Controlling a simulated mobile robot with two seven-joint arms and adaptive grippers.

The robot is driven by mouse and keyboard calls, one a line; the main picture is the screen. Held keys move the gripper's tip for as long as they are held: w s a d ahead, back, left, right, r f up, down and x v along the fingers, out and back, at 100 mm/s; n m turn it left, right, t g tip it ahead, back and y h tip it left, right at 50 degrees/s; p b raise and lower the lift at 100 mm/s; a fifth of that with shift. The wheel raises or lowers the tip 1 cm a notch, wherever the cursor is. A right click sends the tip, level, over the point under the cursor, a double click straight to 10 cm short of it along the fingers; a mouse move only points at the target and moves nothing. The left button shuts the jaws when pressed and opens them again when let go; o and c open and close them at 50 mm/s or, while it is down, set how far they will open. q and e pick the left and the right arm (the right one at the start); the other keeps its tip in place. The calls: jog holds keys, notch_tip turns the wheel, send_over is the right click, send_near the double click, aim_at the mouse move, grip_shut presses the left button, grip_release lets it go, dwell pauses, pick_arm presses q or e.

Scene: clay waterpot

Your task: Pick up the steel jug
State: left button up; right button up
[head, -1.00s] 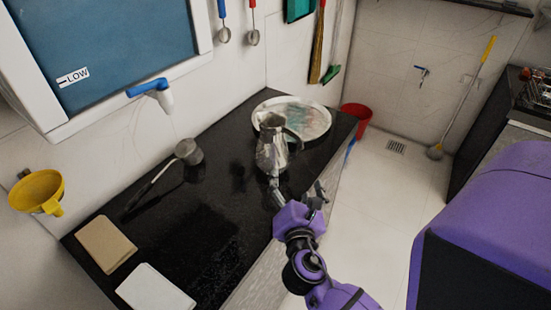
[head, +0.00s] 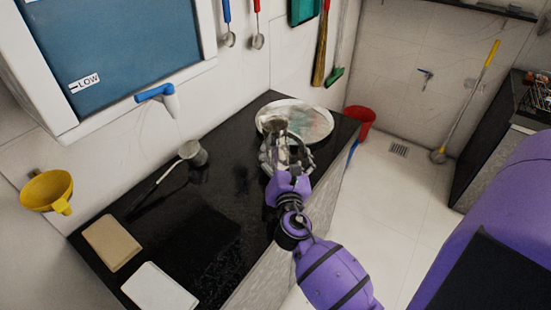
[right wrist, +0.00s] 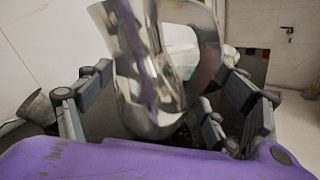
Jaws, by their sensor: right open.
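The steel jug (head: 278,127) stands on the black counter in front of the round metal tray, partly hidden by my right gripper in the head view. My right gripper (head: 287,155) is open, with its fingers on either side of the jug. In the right wrist view the shiny jug (right wrist: 150,65), with its curved handle, fills the middle between the open fingers (right wrist: 165,110). I cannot tell whether the fingers touch it. My left gripper is not in view.
The round metal tray (head: 318,121) lies at the counter's far end. A long-handled ladle (head: 194,153), a tan block (head: 111,242) and a white block (head: 158,288) lie on the black counter (head: 200,235). A red bucket (head: 361,117) stands beyond.

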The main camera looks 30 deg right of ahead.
jog(key=shift+c, duration=0.6)
jog(key=c, duration=1.9)
grip_shut()
jog(key=shift+r, duration=0.1)
